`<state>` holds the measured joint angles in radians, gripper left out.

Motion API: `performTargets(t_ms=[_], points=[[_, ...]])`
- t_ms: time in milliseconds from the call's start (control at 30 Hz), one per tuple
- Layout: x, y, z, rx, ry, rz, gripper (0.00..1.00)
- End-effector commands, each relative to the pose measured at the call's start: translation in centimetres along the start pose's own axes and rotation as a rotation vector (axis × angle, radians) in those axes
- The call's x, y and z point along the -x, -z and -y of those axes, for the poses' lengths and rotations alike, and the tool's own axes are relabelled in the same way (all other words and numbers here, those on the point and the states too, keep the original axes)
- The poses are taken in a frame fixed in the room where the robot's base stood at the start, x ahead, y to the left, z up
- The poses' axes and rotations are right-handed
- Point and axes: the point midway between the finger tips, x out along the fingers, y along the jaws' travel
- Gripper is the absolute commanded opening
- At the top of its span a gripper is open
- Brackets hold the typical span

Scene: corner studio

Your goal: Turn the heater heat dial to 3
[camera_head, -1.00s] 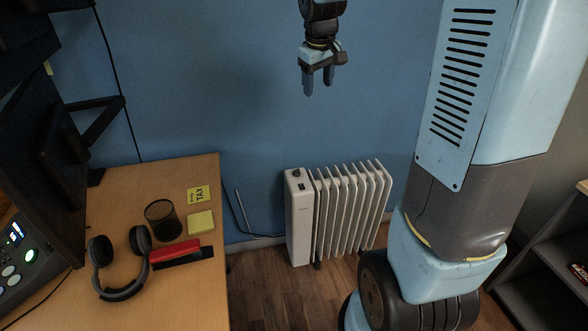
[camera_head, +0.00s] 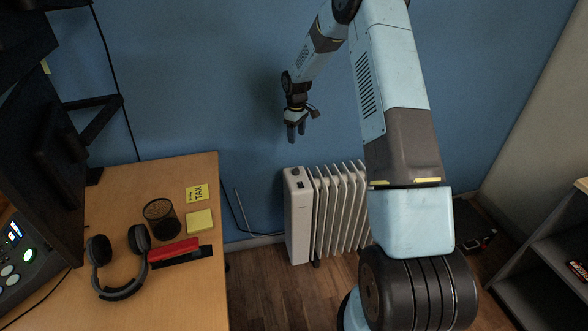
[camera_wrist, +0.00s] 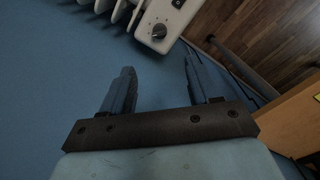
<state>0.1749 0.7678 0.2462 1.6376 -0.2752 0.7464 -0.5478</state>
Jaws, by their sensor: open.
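The white heater (camera_head: 299,222) stands on the floor against the blue wall, with its ribs running to the right. Its dark heat dial (camera_head: 294,171) sits on top of the end panel. My gripper (camera_head: 296,136) points down above the heater's top, apart from it, and is empty. In the wrist view the gripper (camera_wrist: 160,88) shows two spread fingers. The dial (camera_wrist: 159,31) appears there beyond the fingertips, round with a pale pointer mark, on the heater's panel (camera_wrist: 172,14). The numbers around the dial are too small to read.
A wooden desk (camera_head: 205,270) on the left holds headphones (camera_head: 118,262), a black mesh cup (camera_head: 162,219), sticky notes and a red stapler-like object (camera_head: 174,250). A dark shelf (camera_head: 540,265) stands at the right. Wooden floor (camera_head: 265,285) shows between desk and heater.

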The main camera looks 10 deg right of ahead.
Motion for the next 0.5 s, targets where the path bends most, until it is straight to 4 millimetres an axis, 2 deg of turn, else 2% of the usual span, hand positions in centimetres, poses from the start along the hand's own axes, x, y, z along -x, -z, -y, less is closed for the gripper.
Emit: performTargets(t_ms=[33, 100, 500], points=[[-1.4, 0.2, -0.2, 0.008, 0.010, 0.003, 0.61], [-2.7, 0.5, -0.4, 0.018, 0.018, 0.005, 0.61], [-6.7, 0.8, -0.5, 0.033, 0.030, 0.008, 0.61]])
